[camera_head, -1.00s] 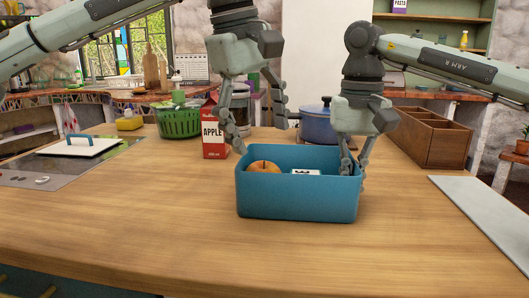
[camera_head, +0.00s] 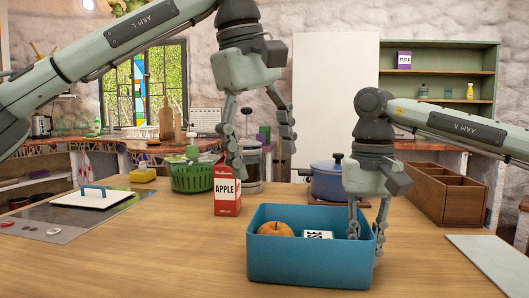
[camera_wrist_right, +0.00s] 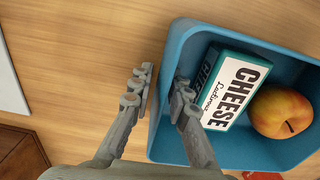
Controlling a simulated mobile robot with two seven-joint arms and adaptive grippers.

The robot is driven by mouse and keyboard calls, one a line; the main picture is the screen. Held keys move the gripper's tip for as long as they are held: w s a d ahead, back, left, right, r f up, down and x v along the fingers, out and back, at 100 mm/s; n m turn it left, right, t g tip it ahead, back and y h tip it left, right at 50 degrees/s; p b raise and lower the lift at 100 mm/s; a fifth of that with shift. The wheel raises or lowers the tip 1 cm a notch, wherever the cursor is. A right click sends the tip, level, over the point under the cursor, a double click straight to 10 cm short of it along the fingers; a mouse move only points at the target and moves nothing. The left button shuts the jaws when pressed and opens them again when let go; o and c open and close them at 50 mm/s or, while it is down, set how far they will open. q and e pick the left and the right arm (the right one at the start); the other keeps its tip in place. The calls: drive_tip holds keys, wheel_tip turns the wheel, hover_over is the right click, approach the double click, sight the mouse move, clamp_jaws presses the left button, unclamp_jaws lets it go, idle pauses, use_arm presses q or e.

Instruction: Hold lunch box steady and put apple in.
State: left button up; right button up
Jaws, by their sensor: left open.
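The blue lunch box (camera_head: 305,265) stands on the wooden counter, and its wall also shows in the right wrist view (camera_wrist_right: 172,140). The orange-yellow apple (camera_head: 276,230) lies inside it, beside a cheese carton; the right wrist view shows the apple (camera_wrist_right: 281,112) against the carton. My left gripper (camera_head: 263,155) is open and empty, above and behind the lunch box, clear of the apple.
The cheese carton (camera_wrist_right: 232,90) lies in the lunch box. A wooden crate (camera_head: 440,205) stands right. The counter's front left is clear.

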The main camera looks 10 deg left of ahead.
drive_tip(key=shift+o, duration=0.7)
